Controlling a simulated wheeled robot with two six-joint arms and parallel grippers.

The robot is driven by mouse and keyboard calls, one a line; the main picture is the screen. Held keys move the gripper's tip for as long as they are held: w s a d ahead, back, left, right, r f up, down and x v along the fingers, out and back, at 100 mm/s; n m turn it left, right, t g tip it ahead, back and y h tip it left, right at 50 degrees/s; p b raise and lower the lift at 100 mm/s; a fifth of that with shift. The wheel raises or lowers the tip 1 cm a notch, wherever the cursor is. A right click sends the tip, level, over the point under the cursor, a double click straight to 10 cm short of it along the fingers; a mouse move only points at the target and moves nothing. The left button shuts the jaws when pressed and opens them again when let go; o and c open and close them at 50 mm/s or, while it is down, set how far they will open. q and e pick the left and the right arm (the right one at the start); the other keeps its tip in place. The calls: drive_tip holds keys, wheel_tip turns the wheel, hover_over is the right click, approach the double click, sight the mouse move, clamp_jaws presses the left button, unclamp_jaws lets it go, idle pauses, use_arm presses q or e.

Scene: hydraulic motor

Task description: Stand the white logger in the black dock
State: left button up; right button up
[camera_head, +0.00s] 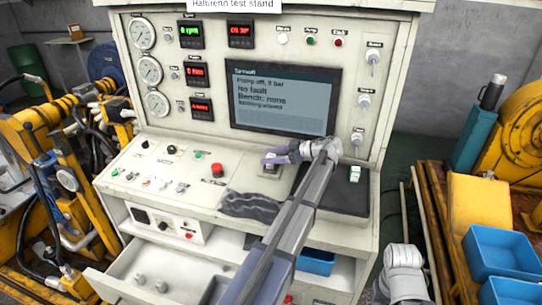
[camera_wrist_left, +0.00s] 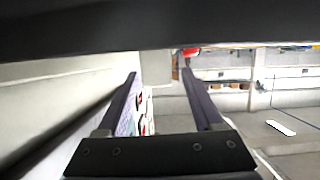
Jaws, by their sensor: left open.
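A small white piece with a green face (camera_head: 355,173), which looks like the white logger, is at the right end of the bench ledge. It is on or just above a dark pad (camera_head: 345,198); whether the black dock is part of this dark area I cannot tell. My left gripper (camera_head: 277,156) is in front of the screen's lower edge, left of the white piece and apart from it. Its fingers point left. In the left wrist view, my left gripper (camera_wrist_left: 162,90) has its fingers wide apart with nothing held between them. My right gripper does not show.
The test stand's screen (camera_head: 283,98) rises behind the ledge. A crumpled dark cloth (camera_head: 248,206) lies on the ledge's front. An open drawer (camera_head: 150,272) juts out below, with a blue bin (camera_head: 317,262) to its right. Yellow machinery stands on both sides.

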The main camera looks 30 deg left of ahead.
use_arm(q)
drive_tip(key=shift+s+d+f, duration=0.2)
drive_tip(key=shift+s+f, duration=0.3)
drive_tip(key=shift+s, duration=0.1)
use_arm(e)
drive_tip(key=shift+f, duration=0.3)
use_arm(q)
drive_tip(key=shift+r, duration=0.15)
drive_tip(key=shift+w+d+r+p, duration=0.4)
drive_tip(key=shift+w+p, duration=0.15)
drive_tip(key=shift+p, duration=0.5)
drive_tip(key=p+v, duration=0.1)
drive_tip(key=v, duration=0.2)
drive_tip(key=p+v, duration=0.1)
drive_tip(key=v, duration=0.2)
drive_tip(key=p+v, duration=0.1)
drive_tip(key=v, duration=0.2)
drive_tip(key=shift+w+d+r, duration=0.1)
drive_tip(key=shift+w+r, duration=0.25)
drive_tip(key=shift+w+d+r+p, duration=0.15)
drive_tip(key=shift+d+p, duration=0.2)
drive_tip(key=shift+d, duration=0.25)
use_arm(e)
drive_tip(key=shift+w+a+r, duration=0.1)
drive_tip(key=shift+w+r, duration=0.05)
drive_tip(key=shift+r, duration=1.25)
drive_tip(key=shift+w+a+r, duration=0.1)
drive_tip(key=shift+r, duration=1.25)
